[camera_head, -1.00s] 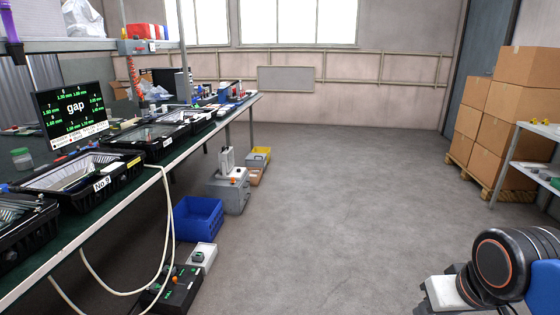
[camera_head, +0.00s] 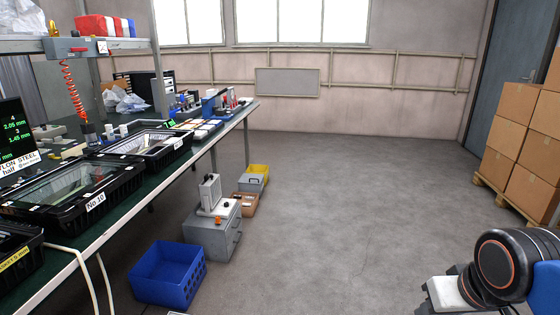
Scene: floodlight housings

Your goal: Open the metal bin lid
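A grey metal box (camera_head: 214,238) stands on the floor to the right of the long workbench, with a handle on its right side. A light grey upright piece with a dark knob (camera_head: 210,194) and a small orange part (camera_head: 218,220) show at its top. I cannot tell whether that upright piece is a lid or a separate thing. A smaller grey container (camera_head: 252,182) is behind it; its top is hard to make out. No other metal bin is clear. My arm shows only as a link at the bottom right; my gripper is out of view.
A blue crate (camera_head: 168,275) stands in front of the grey box; a brown box (camera_head: 244,203) and a yellow bin (camera_head: 259,171) are behind. The workbench (camera_head: 150,198) runs along the left. Stacked cartons (camera_head: 522,145) stand right. The middle floor is clear.

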